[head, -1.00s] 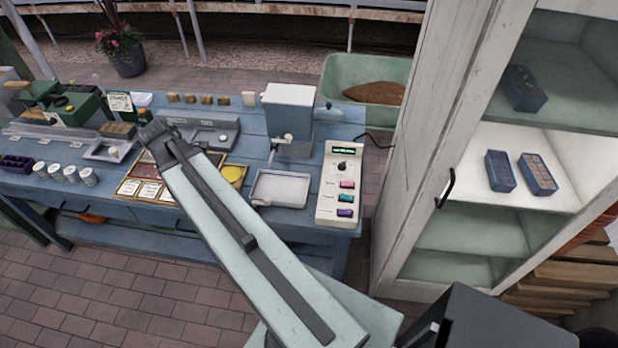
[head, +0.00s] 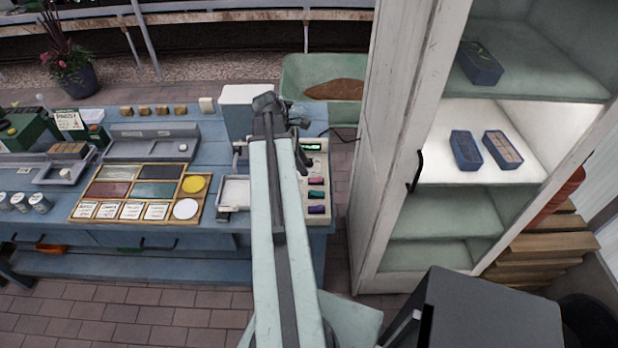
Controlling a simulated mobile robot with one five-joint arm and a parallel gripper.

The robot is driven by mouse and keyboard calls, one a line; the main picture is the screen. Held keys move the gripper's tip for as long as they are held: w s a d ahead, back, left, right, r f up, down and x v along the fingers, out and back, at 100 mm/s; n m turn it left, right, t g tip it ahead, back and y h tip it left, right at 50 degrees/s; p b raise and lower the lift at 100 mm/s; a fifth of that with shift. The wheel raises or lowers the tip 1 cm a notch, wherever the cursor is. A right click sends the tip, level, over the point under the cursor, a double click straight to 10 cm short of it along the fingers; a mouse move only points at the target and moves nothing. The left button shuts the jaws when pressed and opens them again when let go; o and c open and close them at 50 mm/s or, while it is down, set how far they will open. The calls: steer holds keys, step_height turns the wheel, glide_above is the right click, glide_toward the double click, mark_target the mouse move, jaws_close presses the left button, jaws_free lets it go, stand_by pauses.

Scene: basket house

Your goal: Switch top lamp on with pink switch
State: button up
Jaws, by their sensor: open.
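The pale control panel (head: 315,165) stands at the right end of the blue bench, partly covered by my arm. Its right strip shows a dark green display and the pink switch (head: 316,181), above a teal switch (head: 316,195) and a purple switch (head: 316,210). My gripper (head: 275,108) is at the far end of my arm, up and left of the pink switch in the picture and apart from it. It is open with nothing visible in it; its fingertips are hard to make out. In the cabinet (head: 390,140), the middle shelf (head: 530,165) is brightly lit, while the upper shelf (head: 540,75) is dimmer. No lamp body is visible.
A white tray (head: 235,192) lies left of the panel, near my arm. A framed set of colour tiles (head: 143,190) lies further left. The cabinet has a black handle (head: 417,172). Paved floor (head: 150,325) lies before the bench.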

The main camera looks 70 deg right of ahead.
mark_target(312, 179)
steer(key=b+x, duration=0.4)
steer(key=x, duration=0.2)
steer(key=shift+f+b, duration=0.1)
steer(key=shift+b, duration=0.2)
